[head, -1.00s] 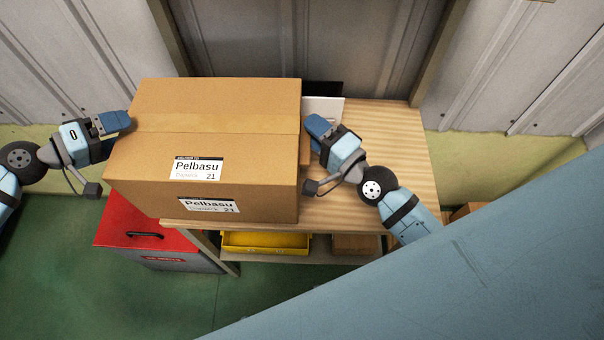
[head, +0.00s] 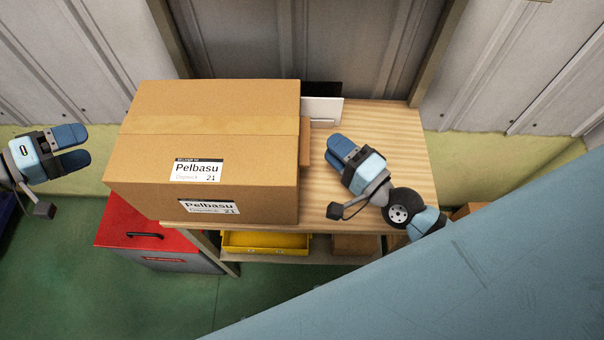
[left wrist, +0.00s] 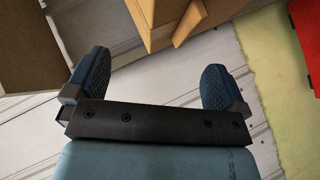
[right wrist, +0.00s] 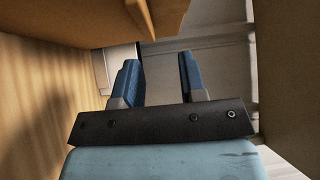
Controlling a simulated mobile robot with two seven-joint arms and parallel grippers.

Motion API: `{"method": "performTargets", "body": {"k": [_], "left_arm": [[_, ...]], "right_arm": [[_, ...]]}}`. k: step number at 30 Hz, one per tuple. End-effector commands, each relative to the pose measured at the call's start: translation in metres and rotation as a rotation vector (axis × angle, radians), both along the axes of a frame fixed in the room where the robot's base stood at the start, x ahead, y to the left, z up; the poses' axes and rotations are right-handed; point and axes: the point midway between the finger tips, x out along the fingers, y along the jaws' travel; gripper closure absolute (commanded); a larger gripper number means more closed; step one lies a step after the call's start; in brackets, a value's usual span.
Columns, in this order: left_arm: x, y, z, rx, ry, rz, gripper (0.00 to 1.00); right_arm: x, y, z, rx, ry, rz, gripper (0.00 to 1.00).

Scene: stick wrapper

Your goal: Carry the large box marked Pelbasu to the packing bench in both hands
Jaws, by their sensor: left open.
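The large cardboard box marked Pelbasu (head: 225,110) rests on the wooden packing bench (head: 395,135), its left part reaching past the bench's left end. A cleat sticks out from its right side. My left gripper (head: 82,146) is open and empty, apart from the box on its left. The left wrist view shows a box side with a cleat (left wrist: 187,22) beyond the spread fingers. My right gripper (head: 338,148) is over the bench just right of the box, apart from it. In the right wrist view its fingers (right wrist: 158,80) are apart with nothing between them.
A red-topped cabinet (head: 125,232) stands on the floor below the box's left part. A yellow bin (head: 265,243) and a small carton (head: 355,245) are on the bench's lower shelf. A white panel (head: 323,110) stands at the back of the bench. The bench top's right part is bare.

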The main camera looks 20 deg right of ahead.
Motion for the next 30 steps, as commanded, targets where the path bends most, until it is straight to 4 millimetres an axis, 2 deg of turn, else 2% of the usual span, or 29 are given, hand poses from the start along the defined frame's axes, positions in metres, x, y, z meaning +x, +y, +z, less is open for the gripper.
{"method": "performTargets", "body": {"k": [3,10,30], "left_arm": [[0.0,0.0,0.0,0.0,0.0,0.0,0.0],[0.0,0.0,0.0,0.0,0.0,0.0,0.0],[0.0,0.0,0.0,0.0,0.0,0.0,0.0]], "right_arm": [[-0.024,-0.009,-0.003,-0.004,0.005,0.004,0.62],[-0.051,-0.02,-0.005,-0.002,0.003,0.002,0.62],[-0.056,-0.022,-0.005,0.0,0.001,0.0,0.62]]}}
